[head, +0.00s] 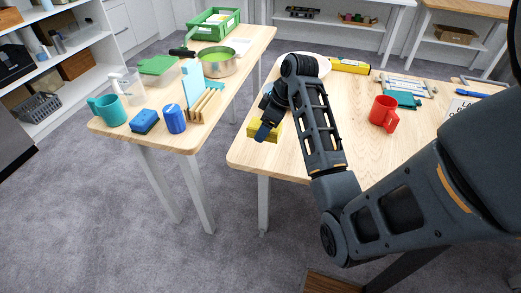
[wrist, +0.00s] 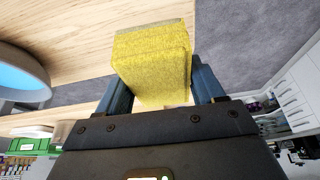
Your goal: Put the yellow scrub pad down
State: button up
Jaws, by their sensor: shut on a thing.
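The yellow scrub pad (wrist: 155,62) is between the two fingers of my gripper (wrist: 160,85) in the wrist view, which is shut on it. In the head view the pad (head: 277,131) shows near the left front corner of the right wooden table (head: 350,122), partly hidden behind my gripper (head: 268,130). Whether the pad touches the tabletop or is held just above it, I cannot tell.
A red mug (head: 383,112) stands right of my arm. A white plate (head: 312,62) and a yellow box (head: 350,66) are at the back. The left table (head: 150,135) holds a teal mug (head: 108,109), a blue sponge (head: 145,121) and a pot (head: 218,64). A gap separates the tables.

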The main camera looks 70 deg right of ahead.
jog(key=s+d+r, duration=0.2)
jog(key=s+d, duration=0.4)
jog(key=s, duration=0.3)
send_over(258, 145)
jog(key=s, duration=0.2)
jog(key=f, duration=0.6)
jog(key=shift+w+d+f, duration=0.2)
jog(key=shift+w, duration=0.05)
jog(key=shift+w+f, duration=0.1)
jog(key=shift+f, duration=2)
jog(key=shift+a+f, duration=0.1)
jog(key=o, duration=1.2)
jog(key=shift+c, duration=0.2)
